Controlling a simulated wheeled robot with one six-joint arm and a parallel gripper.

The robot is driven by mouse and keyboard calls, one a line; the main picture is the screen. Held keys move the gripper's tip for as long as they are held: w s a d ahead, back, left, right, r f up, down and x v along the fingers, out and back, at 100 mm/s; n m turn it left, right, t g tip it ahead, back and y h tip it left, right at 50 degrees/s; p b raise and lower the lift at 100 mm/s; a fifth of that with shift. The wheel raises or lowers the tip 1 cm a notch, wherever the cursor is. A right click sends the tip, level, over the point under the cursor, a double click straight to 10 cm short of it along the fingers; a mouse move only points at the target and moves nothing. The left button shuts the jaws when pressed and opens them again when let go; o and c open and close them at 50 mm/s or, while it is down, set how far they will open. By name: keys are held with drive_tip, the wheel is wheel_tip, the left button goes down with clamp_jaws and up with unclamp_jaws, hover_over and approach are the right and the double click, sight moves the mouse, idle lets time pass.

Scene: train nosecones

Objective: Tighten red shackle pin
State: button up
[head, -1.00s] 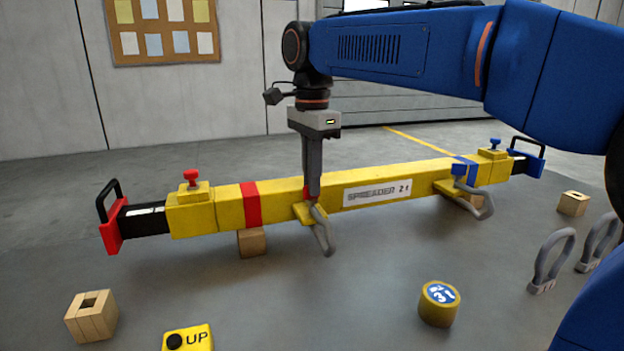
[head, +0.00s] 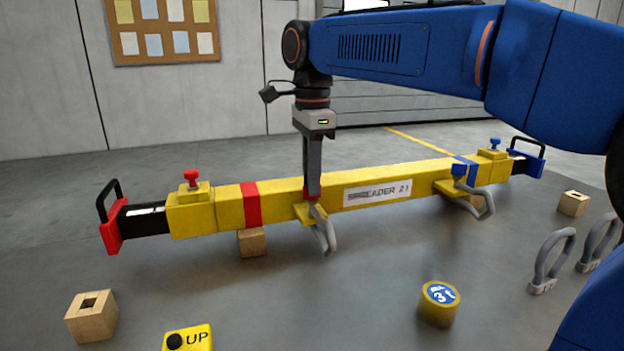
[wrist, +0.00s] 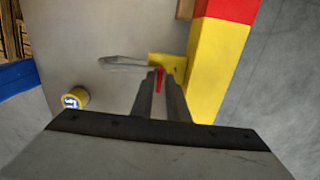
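The yellow spreader beam (head: 280,207) lies across the grey surface. A yellow lug on its near side carries a grey shackle (head: 324,230) hanging forward and down; the shackle also shows in the wrist view (wrist: 122,64). The red shackle pin (wrist: 159,78) stands at the lug, between my fingertips. My gripper (head: 312,192) points straight down over it. Its fingers sit close on both sides of the pin and look shut on it. The fingers hide most of the pin in the head view.
Two loose grey shackles (head: 551,262) stand at the right.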

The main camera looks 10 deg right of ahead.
drive_tip(key=shift+o, duration=0.6)
wheel_tip(320, 180, up, 17)
drive_tip(key=shift+r, duration=0.15)
idle(0.4)
